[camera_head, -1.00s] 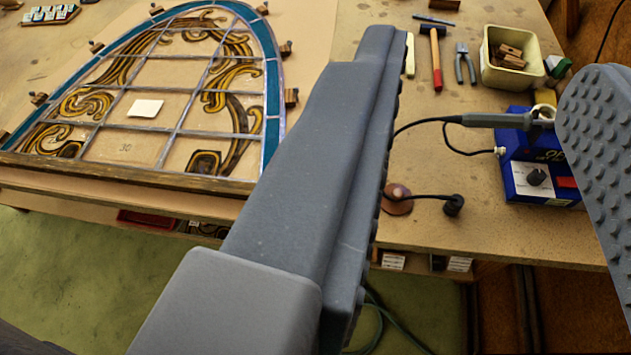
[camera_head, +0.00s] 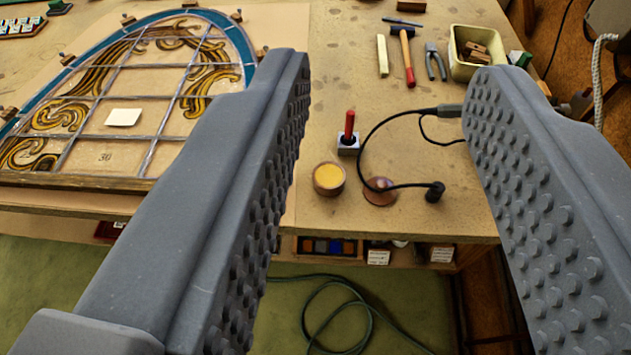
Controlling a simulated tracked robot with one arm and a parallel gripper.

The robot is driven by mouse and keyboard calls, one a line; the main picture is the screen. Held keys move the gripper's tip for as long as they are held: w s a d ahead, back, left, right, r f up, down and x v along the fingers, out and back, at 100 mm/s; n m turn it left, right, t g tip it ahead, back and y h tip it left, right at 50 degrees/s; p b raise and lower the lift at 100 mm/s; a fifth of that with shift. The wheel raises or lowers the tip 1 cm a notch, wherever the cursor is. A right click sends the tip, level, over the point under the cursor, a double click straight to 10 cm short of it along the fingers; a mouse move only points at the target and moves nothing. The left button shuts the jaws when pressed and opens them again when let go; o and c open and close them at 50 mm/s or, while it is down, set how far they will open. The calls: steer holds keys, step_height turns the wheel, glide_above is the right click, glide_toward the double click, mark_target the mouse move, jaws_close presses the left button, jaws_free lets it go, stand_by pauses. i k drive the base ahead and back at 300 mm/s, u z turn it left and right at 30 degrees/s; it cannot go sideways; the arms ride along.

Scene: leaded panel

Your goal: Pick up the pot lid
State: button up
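A small round copper-brown disc (camera_head: 377,197), which looks like the pot lid, lies flat on the workbench near its front edge. A thin dark line runs across it to a black knob (camera_head: 435,191) on its right. To its left stands a small open pot (camera_head: 328,179) with yellow contents. My gripper (camera_head: 391,75) is open and empty. Its two studded fingers stand wide apart on either side of the disc and pot in the picture, and neither appears to touch them.
A red-handled tool in a small block (camera_head: 348,146) stands behind the pot. A black cable (camera_head: 372,135) loops close by. A leaded panel (camera_head: 105,130) lies at left. Hammer (camera_head: 404,55), pliers (camera_head: 435,62) and cream tub (camera_head: 478,50) lie farther back. The workbench's front edge is close.

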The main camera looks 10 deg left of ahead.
mark_target(380, 183)
steer(key=u, duration=0.1)
steer(key=k, duration=1.15)
steer(key=z, duration=0.45)
steer(key=i, duration=1.8)
steer(key=u, duration=0.45)
